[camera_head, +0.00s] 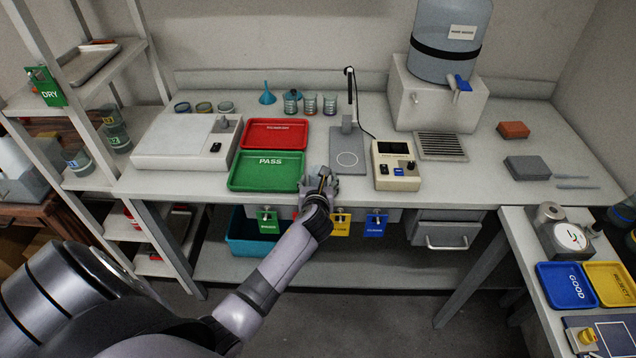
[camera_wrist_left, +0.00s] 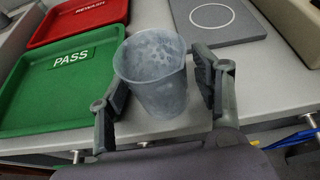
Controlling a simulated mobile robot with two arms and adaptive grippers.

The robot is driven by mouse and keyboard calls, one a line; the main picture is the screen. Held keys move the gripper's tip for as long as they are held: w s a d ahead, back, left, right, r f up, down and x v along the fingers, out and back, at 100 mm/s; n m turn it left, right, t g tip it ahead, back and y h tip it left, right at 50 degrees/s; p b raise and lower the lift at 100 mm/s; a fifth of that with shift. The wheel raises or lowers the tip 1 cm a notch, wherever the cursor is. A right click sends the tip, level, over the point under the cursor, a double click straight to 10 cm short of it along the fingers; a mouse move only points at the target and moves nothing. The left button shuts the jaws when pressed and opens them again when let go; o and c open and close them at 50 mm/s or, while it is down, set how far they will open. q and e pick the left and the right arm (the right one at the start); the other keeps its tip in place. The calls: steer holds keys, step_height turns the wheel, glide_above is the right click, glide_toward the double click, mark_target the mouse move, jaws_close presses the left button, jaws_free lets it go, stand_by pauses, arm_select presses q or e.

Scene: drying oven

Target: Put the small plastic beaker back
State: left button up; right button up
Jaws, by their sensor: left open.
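The small plastic beaker (camera_wrist_left: 152,72) is translucent, cloudy grey and wide-mouthed. In the left wrist view it is between the two dark fingers of my left gripper (camera_wrist_left: 162,80). The fingers are open on either side of it, with a gap visible at the right. In the head view my left gripper (camera_head: 319,178) is at the front edge of the counter, just right of the green PASS tray (camera_head: 266,186), and largely hides the beaker. Whether the beaker stands on the counter or is slightly above it is hard to tell. My right gripper is not in view.
A grey plate stand with a white circle (camera_head: 348,159) is just behind the beaker, with a control box (camera_head: 395,165) to its right. A red tray (camera_head: 274,134) lies behind the green one. Several cups stand at the back. A shelf rack (camera_head: 85,180) at left holds beakers.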

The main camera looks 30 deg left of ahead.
arm_select(q)
steer(key=shift+r, duration=0.2)
steer(key=v, duration=1.2)
steer(key=shift+f, duration=0.2)
steer(key=s+d+f+n+g+h, duration=0.1)
steer(key=s+d+f+n+h, duration=0.15)
steer(key=f, duration=0.65)
steer(key=s+d+f+n+g+h, duration=0.1)
steer(key=s+f+n+g, duration=0.15)
steer(key=f, duration=0.75)
steer(key=s+d+f+n+g+h, duration=0.2)
steer(key=s+d+f+n+g, duration=0.15)
steer(key=s+f+n, duration=0.85)
steer(key=s+f+n+g, duration=0.1)
steer(key=s+f+n, duration=0.2)
steer(key=s+f, duration=0.2)
steer(key=s+d+f+n+g+h, duration=0.1)
steer(key=s+f+n, duration=0.2)
steer(key=s, duration=0.9)
steer(key=s+f+n+g, duration=0.1)
steer(key=s+f+n, duration=0.3)
steer(key=s+f, duration=0.4)
steer(key=shift+s+d+f, duration=0.15)
steer(key=shift+s+f, duration=0.05)
steer(key=shift+s, duration=0.45)
